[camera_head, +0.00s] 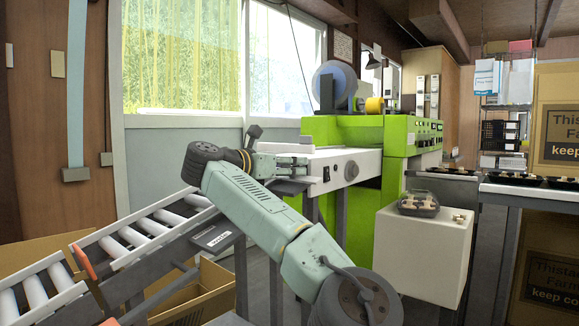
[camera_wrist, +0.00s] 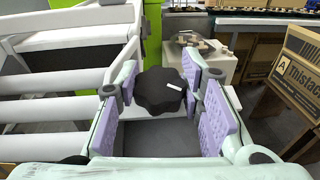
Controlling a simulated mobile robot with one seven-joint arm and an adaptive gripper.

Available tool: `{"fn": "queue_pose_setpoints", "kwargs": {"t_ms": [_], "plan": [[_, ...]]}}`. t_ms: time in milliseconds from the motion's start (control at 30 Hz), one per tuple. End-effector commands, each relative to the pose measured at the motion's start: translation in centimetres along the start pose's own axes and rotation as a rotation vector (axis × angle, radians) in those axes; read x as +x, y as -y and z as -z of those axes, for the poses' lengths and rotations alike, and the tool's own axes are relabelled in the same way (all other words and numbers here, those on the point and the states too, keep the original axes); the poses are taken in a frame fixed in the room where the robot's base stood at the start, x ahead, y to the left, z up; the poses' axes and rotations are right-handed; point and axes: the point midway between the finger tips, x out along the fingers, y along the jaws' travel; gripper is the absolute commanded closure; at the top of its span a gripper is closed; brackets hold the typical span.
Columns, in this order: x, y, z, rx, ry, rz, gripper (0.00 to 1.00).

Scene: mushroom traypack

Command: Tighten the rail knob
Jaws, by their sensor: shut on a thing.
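The rail knob (camera_wrist: 153,97) is black and lobed, with a white mark on its face pointing to the right. It sits between the pale purple pads of my gripper (camera_wrist: 161,80) in the wrist view. My gripper is shut on the knob, with one finger at its left and one at its right. In the head view my gripper (camera_head: 290,164) reaches to the front of the white machine bed (camera_head: 345,160). I cannot make out the knob in that view.
A roller conveyor (camera_head: 125,240) slopes at the left, with cardboard boxes (camera_head: 205,295) below. A green machine (camera_head: 400,140) stands behind. A white block (camera_head: 422,245) carries a mushroom tray (camera_head: 418,205).

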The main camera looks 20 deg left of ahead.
Motion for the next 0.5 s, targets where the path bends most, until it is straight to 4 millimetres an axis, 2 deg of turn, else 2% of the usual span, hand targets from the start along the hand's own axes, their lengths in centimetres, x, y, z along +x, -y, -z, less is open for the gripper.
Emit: {"fn": "queue_pose_setpoints", "kwargs": {"t_ms": [333,367,500], "plan": [[0.17,0.10,0.17,0.000,-0.003,0.006,0.93],[0.17,0.10,0.18,0.000,-0.003,0.006,0.65],[0.15,0.08,0.14,0.000,-0.002,0.005,0.55]]}}
